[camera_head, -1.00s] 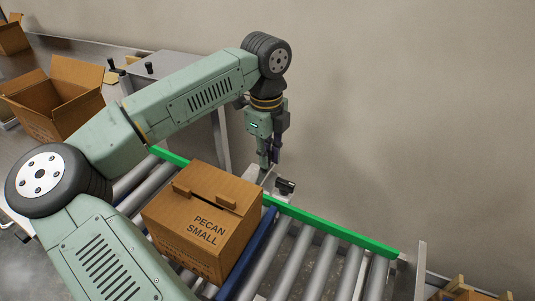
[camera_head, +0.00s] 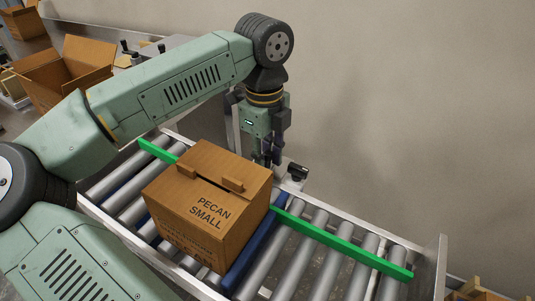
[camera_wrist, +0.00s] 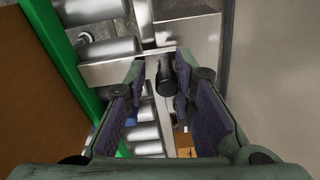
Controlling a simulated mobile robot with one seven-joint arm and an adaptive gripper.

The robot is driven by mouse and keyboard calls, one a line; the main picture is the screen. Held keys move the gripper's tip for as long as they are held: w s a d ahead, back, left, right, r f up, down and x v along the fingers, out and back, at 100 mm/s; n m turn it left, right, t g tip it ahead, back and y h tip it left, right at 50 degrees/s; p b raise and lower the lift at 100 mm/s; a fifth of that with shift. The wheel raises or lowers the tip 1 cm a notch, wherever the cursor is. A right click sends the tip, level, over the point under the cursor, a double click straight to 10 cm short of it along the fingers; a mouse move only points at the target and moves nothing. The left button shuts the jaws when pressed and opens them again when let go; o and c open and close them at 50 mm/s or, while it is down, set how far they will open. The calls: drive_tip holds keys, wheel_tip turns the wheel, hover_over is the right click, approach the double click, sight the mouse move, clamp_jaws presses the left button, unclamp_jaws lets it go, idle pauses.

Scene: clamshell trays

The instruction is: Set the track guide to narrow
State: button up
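The track guide is a long green rail (camera_head: 335,240) along the far side of a roller conveyor. It stands inward of the conveyor's far metal edge, with a gap between them. My gripper (camera_head: 270,160) points down behind the rail, beside the carton; its fingertips are partly hidden in the head view. A black knob (camera_head: 297,171) sits just right of my gripper at the far edge. In the wrist view the fingers (camera_wrist: 160,65) are apart, with the dark knob (camera_wrist: 165,78) showing between and beyond them. The green rail (camera_wrist: 62,50) runs along their left.
A closed carton marked "PECAN SMALL" (camera_head: 207,205) stands on the rollers close against the rail's near side; contact is unclear. Rollers right of it are clear. An open carton (camera_head: 62,72) is at the back left. A wall rises behind the conveyor.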

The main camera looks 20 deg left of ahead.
wheel_tip(320, 180, up, 8)
drive_tip(key=shift+s+f, duration=0.1)
drive_tip(key=shift+f, duration=0.15)
idle(0.4)
